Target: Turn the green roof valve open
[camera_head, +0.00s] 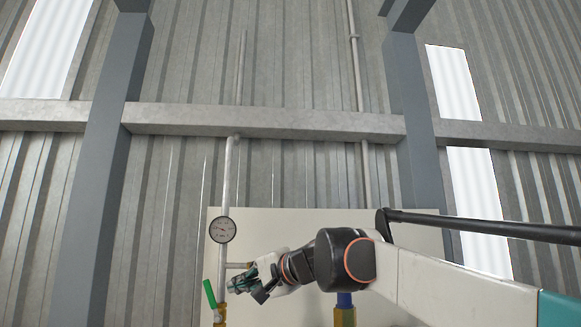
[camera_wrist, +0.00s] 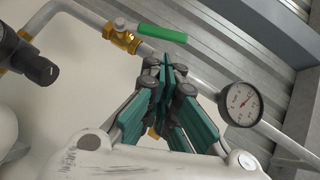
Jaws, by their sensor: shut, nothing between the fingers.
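The valve has a green lever handle (camera_head: 210,293) and a brass body (camera_head: 220,314) at the lower left of the head view, on a vertical grey pipe. In the wrist view the green handle (camera_wrist: 162,33) lies above my fingertips and slants away from the pipe, with the brass body (camera_wrist: 122,39) at its left end. My gripper (camera_head: 241,285) is just right of the handle in the head view. In the wrist view its teal fingers (camera_wrist: 166,66) are closed together and empty. A gap shows between fingertips and handle; I cannot tell its depth.
A round pressure gauge (camera_head: 222,229) sits on the pipe above the valve; it also shows in the wrist view (camera_wrist: 240,104), right of my fingers. A pale panel (camera_head: 300,222) stands behind my arm. A black fitting (camera_wrist: 35,65) is at the wrist view's left. Blue-grey columns (camera_head: 100,150) flank the wall.

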